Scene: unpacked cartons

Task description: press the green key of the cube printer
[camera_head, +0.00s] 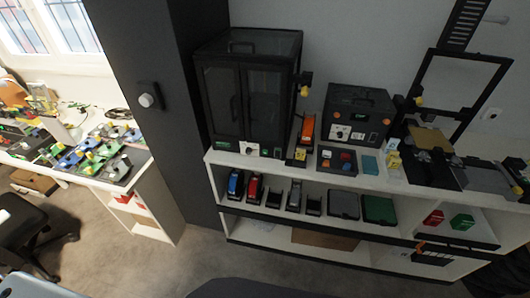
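A tall black cabinet with glass doors (247,95) stands on the white shelf unit at centre; it looks like the cube printer, though I cannot read any label. Its lower front edge carries a small light panel (252,149) and small greenish marks; which one is the green key is too small to tell. The doors look closed. A smaller black machine with an orange mark (357,116) stands to its right, with a light panel on its front. Neither of my grippers is in view.
A dark tall cupboard (160,90) stands left. Open floor (190,262) lies in front; a chair (30,230) is far left.

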